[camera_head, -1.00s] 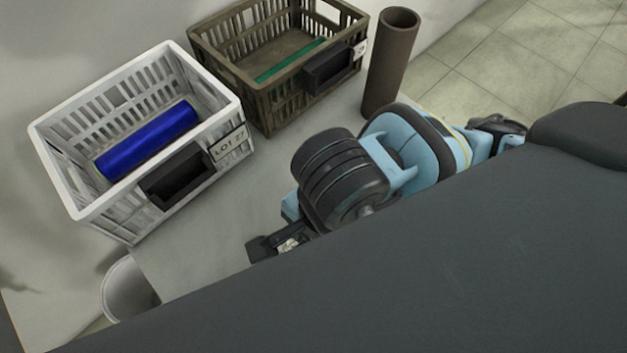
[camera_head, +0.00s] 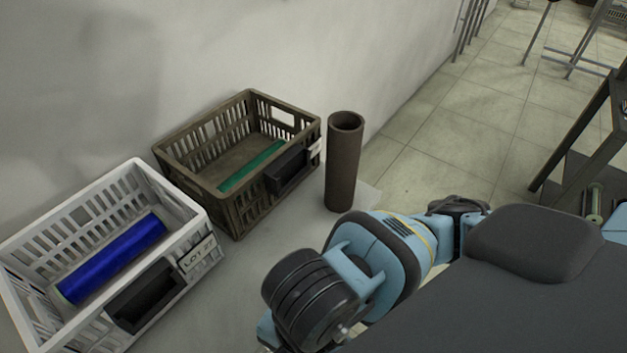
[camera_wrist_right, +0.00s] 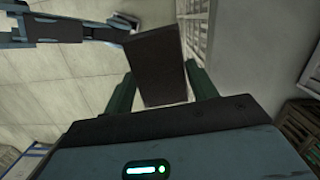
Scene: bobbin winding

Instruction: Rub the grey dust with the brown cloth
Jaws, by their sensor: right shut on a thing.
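In the right wrist view, my right gripper (camera_wrist_right: 161,88) has its two green fingers on either side of a flat, dark brown thing. It looks like the brown cloth (camera_wrist_right: 158,65), and the gripper is shut on it. It stands out beyond the fingertips over pale floor tiles. No surface shows touching it. I cannot make out grey dust in either view. In the head view, a light blue and black arm of mine shows at the lower middle, but no gripper fingers are visible there.
A white crate (camera_head: 205,222) holds a blue roll (camera_head: 112,258). Behind it, a brown crate (camera_head: 238,218) holds a green roll (camera_head: 252,166). A brown tube (camera_head: 343,165) stands upright to its right. A dark rack (camera_head: 575,165) stands far right. Tiled floor lies open between.

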